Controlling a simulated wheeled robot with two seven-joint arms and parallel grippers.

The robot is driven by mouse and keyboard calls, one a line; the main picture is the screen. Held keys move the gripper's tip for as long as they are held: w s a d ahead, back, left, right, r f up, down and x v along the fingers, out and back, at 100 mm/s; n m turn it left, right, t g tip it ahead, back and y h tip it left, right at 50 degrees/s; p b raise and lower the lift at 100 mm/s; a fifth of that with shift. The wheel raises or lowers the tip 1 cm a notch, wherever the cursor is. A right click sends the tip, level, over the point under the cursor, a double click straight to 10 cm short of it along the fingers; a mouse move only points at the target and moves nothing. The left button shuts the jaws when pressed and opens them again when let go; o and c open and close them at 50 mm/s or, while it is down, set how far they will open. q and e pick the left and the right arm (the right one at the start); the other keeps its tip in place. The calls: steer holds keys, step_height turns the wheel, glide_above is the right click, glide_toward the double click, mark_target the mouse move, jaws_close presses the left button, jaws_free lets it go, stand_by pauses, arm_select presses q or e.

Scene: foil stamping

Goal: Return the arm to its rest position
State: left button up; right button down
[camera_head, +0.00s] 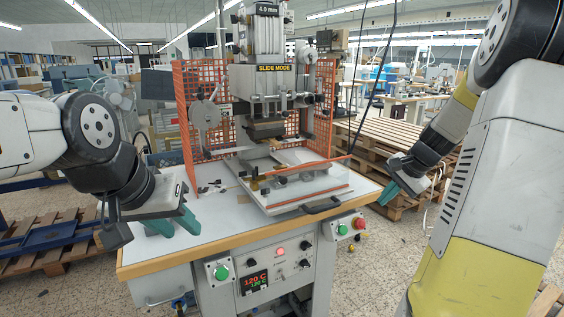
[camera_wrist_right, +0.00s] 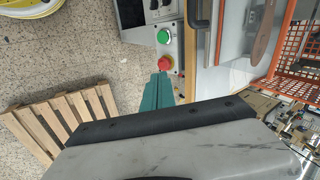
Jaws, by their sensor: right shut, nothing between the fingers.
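My right arm comes in from the right in the head view. My right gripper (camera_head: 403,183) has teal fingers and hangs over the floor area to the right of the machine table, apart from it. In the right wrist view its fingers (camera_wrist_right: 157,92) lie together, with nothing between them. My left gripper (camera_head: 172,220) has teal fingers and is over the left front part of the white table top (camera_head: 222,228).
The foil stamping machine (camera_head: 268,90) stands on the table between orange mesh guards (camera_head: 193,105). The front panel has green buttons (camera_head: 221,272) and a red button (camera_head: 360,223). Wooden pallets (camera_head: 375,130) lie behind and right. A blue frame (camera_head: 45,238) is at the left.

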steer(key=s+a+r+n, duration=0.4)
steer(key=s+a, duration=0.1)
steer(key=a, duration=0.3)
steer(key=s+a+r+n, duration=0.3)
steer(key=s+a+r, duration=0.2)
steer(key=s+a, duration=0.15)
steer(key=s+a+n+t, duration=0.1)
steer(key=s+a+n, duration=0.4)
steer(key=s, duration=0.5)
steer(key=shift+s+a+r, duration=0.15)
steer(key=shift+s+a, duration=0.15)
steer(key=shift+a, duration=0.35)
